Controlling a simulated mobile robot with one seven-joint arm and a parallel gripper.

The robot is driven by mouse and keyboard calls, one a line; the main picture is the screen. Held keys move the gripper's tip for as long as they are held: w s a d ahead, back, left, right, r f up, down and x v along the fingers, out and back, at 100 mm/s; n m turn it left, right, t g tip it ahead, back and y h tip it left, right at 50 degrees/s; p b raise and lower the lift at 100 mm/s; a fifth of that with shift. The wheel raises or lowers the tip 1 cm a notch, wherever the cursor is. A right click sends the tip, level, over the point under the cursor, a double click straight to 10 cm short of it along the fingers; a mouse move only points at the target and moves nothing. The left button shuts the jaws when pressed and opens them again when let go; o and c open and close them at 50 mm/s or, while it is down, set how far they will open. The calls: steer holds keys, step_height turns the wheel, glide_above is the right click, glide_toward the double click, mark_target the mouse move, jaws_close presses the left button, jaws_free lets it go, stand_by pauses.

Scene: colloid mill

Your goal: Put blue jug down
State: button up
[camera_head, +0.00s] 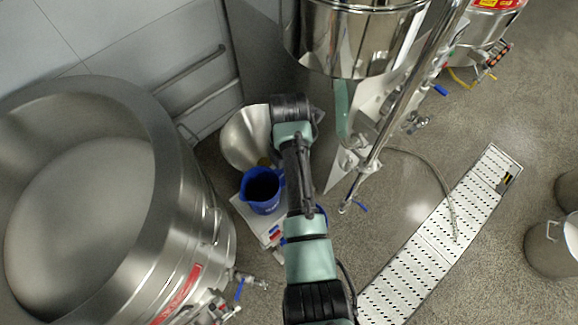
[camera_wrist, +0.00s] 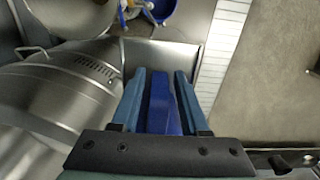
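The blue jug (camera_head: 262,198) stands upright in the head view, its dark open mouth facing up. It appears over a small pale stand (camera_head: 243,212); I cannot tell whether its base touches it. My arm passes just right of the jug and hides my gripper in that view. In the wrist view my gripper (camera_wrist: 163,88) has its two teal fingers closed in on a narrow blue part (camera_wrist: 163,105), which looks like the jug's handle. The rest of the jug cannot be made out there.
A large steel vessel (camera_head: 186,220) is close on the left. A steel funnel-like part (camera_head: 243,138) is behind the jug, and a steel hopper (camera_head: 355,40) rises behind right. A perforated floor drain (camera_head: 440,235) runs right. A blue round container (camera_wrist: 160,14) shows at the wrist view's top.

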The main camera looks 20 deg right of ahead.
steer(key=shift+o, duration=0.4)
steer(key=shift+r, duration=0.1)
steer(key=shift+r, duration=0.2)
step_height(320, 180, up, 10)
steer(key=shift+r, duration=0.25)
steer(key=shift+r+p, duration=0.65)
steer(key=shift+p, duration=0.35)
steer(key=shift+w, duration=0.1)
